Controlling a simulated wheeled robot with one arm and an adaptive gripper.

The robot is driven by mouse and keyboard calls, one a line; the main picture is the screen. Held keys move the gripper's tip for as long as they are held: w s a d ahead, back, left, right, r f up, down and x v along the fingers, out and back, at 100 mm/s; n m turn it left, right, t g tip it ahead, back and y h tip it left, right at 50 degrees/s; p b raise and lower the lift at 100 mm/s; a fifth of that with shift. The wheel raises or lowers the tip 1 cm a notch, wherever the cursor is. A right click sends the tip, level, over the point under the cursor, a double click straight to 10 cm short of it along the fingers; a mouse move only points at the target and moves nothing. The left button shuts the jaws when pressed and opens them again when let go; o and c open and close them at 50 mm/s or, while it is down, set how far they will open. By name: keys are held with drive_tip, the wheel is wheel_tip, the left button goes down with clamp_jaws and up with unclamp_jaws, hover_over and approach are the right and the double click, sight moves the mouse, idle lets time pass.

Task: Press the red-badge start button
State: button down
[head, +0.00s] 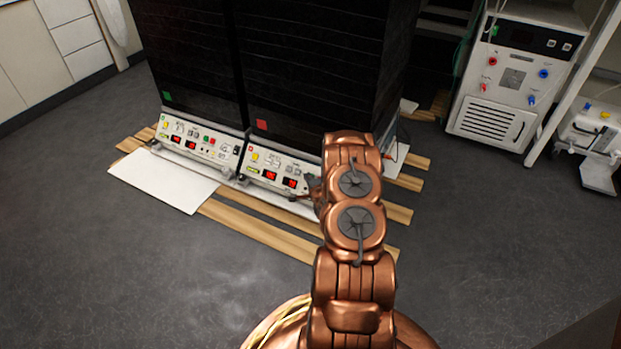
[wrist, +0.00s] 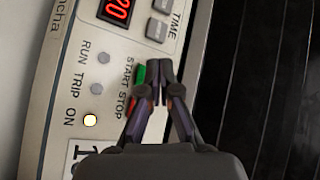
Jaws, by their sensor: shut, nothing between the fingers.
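In the head view the red badge (head: 261,125) is on the front of the right black shaker unit (head: 310,85). Its white control panel (head: 255,173) is below, with the right end hidden by my arm. In the wrist view the panel (wrist: 70,70) is turned sideways. The green start button (wrist: 139,73) shows beside the START label, with the red stop button (wrist: 134,100) just below it in the picture. My gripper (wrist: 160,66) is shut and empty, its fingertips at the green button's right edge. I cannot tell whether they touch it.
A left black unit with a green badge (head: 167,96) has its own panel (head: 200,143). A white plate (head: 165,180) and wooden slats (head: 255,230) lie on the floor in front. A white machine (head: 512,75) stands at the right. The ON lamp (wrist: 90,119) is lit.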

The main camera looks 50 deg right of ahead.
idle(0.4)
drive_tip(key=shift+w+d+f+p, duration=0.1)
drive_tip(key=shift+d+f+p, duration=0.15)
drive_tip(key=shift+d+p, duration=0.05)
